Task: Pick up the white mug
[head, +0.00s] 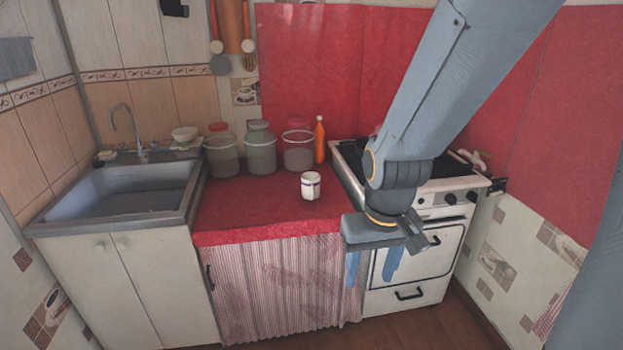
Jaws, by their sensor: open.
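The white mug (311,186) stands upright on the red counter (240,205), right of the middle and toward the stove side. It has a dark band or mark on its side; I cannot make out its handle. My gripper (372,268) points down in front of the stove, to the right of the mug and nearer to the camera. Its two blue fingers are apart with nothing between them. The gripper is clear of the mug.
Several lidded jars (260,148) and an orange bottle (319,140) stand behind the mug. A sink (60,205) lies to the left, with a white bowl (185,134) behind it. The stove (440,205) is on the right. The counter left of the mug is clear.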

